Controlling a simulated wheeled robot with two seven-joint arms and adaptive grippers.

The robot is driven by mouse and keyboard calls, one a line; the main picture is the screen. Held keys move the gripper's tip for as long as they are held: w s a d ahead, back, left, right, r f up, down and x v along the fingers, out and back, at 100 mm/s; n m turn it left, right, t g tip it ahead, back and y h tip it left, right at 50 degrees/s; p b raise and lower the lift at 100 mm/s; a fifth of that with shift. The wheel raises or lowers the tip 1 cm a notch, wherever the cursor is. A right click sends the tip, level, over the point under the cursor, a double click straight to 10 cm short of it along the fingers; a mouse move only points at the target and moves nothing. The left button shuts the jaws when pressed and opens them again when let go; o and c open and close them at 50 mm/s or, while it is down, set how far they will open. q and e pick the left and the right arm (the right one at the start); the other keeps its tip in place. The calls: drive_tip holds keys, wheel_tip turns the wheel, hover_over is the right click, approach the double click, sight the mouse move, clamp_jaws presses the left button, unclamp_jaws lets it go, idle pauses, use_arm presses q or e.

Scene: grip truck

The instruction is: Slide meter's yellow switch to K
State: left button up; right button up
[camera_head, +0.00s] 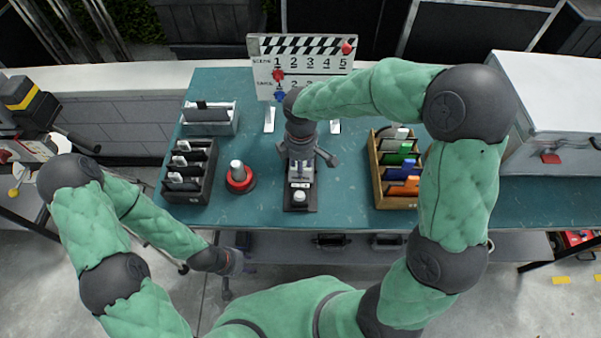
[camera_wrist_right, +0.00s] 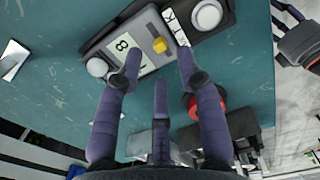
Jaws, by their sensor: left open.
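The meter is a dark box with a pale face (camera_wrist_right: 143,66) at the top of the right wrist view, with an "8" on its display. Its small yellow switch (camera_wrist_right: 160,45) sits beside a white label strip (camera_wrist_right: 178,30) with black letters, one of them K. In the head view the meter (camera_head: 299,199) stands mid-table, partly hidden by my right gripper (camera_head: 302,165). My right gripper's spread fingers (camera_wrist_right: 159,68) show open and empty, with the switch visible between the outer tips; contact cannot be made out. My left gripper (camera_head: 228,283) is open and low, in front of the table.
A clapperboard (camera_head: 262,70) stands behind.

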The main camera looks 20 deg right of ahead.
drive_tip(key=shift+f+b, duration=0.5)
drive_tip(key=shift+f, duration=1.65)
clamp_jaws()
